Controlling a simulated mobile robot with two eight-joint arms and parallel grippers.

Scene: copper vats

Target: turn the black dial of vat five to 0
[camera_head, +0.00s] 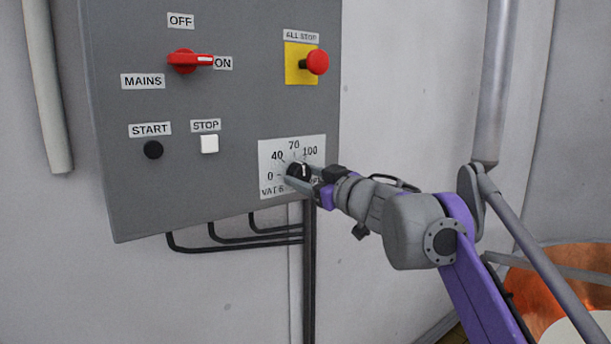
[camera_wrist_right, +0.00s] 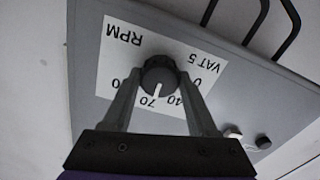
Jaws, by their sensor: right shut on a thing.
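The black dial (camera_head: 296,170) sits on a white scale plate (camera_head: 270,154) at the lower right of the grey control box. It also shows in the right wrist view (camera_wrist_right: 158,76), where the plate (camera_wrist_right: 112,70) appears upside down and reads VAT 5 and RPM. The dial's white pointer is close to the 70, slightly on the 40 side. My right gripper (camera_head: 306,177) has its fingers on either side of the dial, shut on it; the same grip shows in the wrist view (camera_wrist_right: 160,82). My left gripper is not in view.
The grey box (camera_head: 240,110) also carries a red mains switch (camera_head: 190,61) at ON, a red all-stop button (camera_head: 316,62), a black start button (camera_head: 153,149) and a white stop button (camera_head: 209,143). Black cables (camera_head: 235,248) run below it. A copper vat (camera_head: 545,290) stands lower right.

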